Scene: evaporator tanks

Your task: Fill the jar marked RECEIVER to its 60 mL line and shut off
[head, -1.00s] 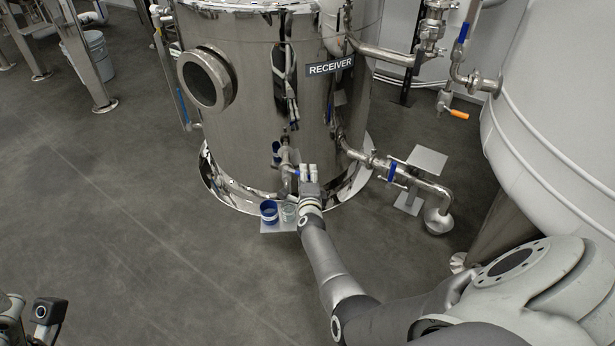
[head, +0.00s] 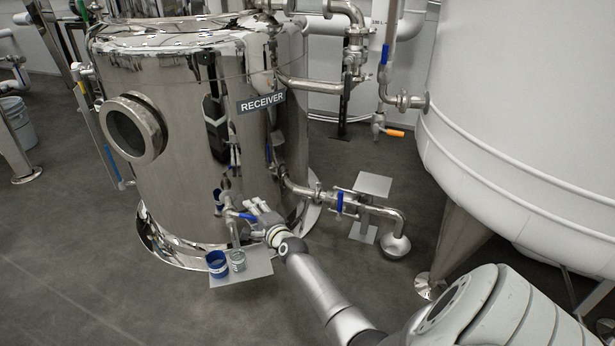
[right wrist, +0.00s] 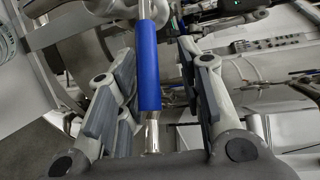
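A steel tank (head: 185,165) bears a RECEIVER sign (head: 262,102). A small clear jar (head: 238,260) stands upright beside a blue cup (head: 217,264) on a plate at the tank's foot; the jar's marking and level are too small to read. Above them is a small valve with a blue handle (head: 247,217). My right gripper (head: 256,209) is at this handle. In the right wrist view, the blue handle (right wrist: 148,65) runs between the spread fingers of my right gripper (right wrist: 160,95), with gaps visible. My left gripper is not in view.
The grey plate (head: 255,268) has bare room right of the jar. A larger pipe with a blue valve handle (head: 339,203) juts out to the right, near a small stand (head: 373,184). A big white tank (head: 530,130) fills the right side. Open floor (head: 80,260) lies left.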

